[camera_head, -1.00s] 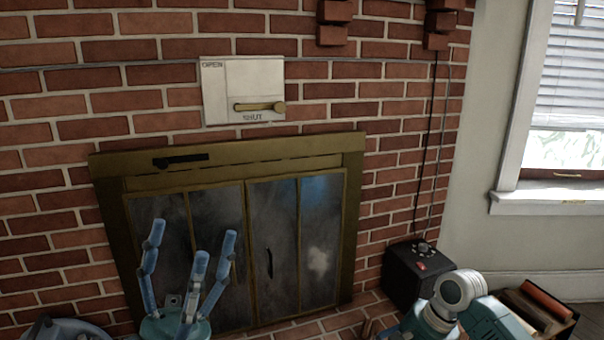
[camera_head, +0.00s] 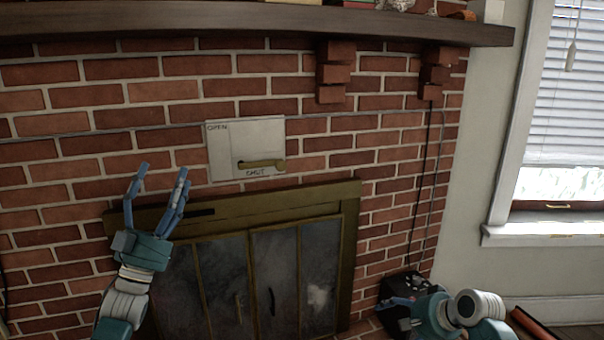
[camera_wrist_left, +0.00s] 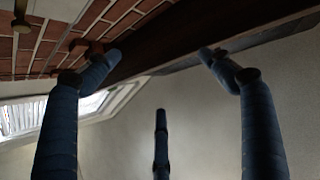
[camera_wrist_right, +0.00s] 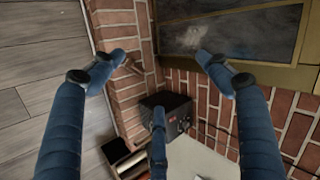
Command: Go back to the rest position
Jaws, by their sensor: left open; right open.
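My left gripper (camera_head: 160,190) is raised in front of the brick wall, just left of the damper plate. Its blue fingers are spread and empty, and they show against the mantel and wall in the left wrist view (camera_wrist_left: 160,70). My right arm is low at the right in the head view, beside the black box. The right wrist view shows my right gripper (camera_wrist_right: 155,75) open and empty, with three spread blue fingers. The white damper plate (camera_head: 222,160) has a brass lever at its lower part by the word SHUT.
The fireplace with brass frame (camera_head: 349,240) and closed glass doors stands below the plate. A dark wooden mantel (camera_head: 200,22) runs above. A black box (camera_wrist_right: 177,102) stands by the hearth, near my right arm. A window (camera_head: 570,120) is at the right.

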